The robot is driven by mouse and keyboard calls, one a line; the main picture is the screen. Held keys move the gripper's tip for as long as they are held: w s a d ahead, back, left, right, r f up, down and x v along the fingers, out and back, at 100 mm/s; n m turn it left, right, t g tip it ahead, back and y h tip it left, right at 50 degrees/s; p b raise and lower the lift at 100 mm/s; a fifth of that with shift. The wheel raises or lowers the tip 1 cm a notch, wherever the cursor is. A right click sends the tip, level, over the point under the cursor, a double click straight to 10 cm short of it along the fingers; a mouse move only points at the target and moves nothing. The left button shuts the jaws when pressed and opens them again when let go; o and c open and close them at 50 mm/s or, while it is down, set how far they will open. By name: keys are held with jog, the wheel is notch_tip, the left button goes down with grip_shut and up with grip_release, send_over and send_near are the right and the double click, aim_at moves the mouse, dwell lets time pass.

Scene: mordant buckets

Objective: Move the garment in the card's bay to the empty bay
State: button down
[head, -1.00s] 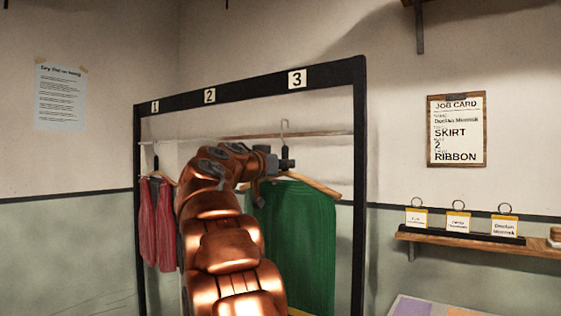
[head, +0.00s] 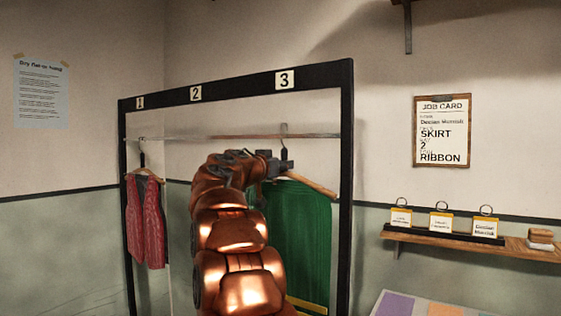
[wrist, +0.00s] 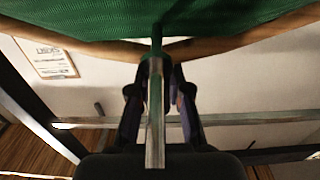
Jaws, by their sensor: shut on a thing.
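A green garment (head: 303,235) hangs from a wooden hanger (head: 312,186) below the number 3 sign (head: 285,80). My gripper (head: 280,166) is shut on the hanger's neck just below its hook (head: 284,130). The wrist view shows my gripper (wrist: 158,88) closed around the neck, with green cloth (wrist: 215,15) above. The hook reaches the rail's height; I cannot tell if it rests on the rail (head: 225,136). The job card (head: 441,131) reads skirt, 2, ribbon. No garment shows under the number 2 sign (head: 196,94), though my arm covers part of that space.
A red garment (head: 145,222) hangs under the number 1 sign (head: 140,102). The rack's black right post (head: 346,200) stands close beside the green garment. A shelf (head: 450,245) with several tags is on the right wall. A notice (head: 41,92) is on the left wall.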

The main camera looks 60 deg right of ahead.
jog(key=shift+d+r, duration=0.15)
jog(key=shift+d, duration=0.15)
jog(key=shift+d+f, duration=0.2)
jog(key=shift+f, duration=0.1)
jog(key=shift+a+f+b, duration=0.1)
jog(key=shift+f+b, duration=0.7)
jog(key=shift+b, duration=0.35)
jog(key=c, duration=1)
grip_release()
jog(key=shift+f, duration=0.1)
jog(key=a, duration=1.2)
jog(key=shift+s, duration=0.25)
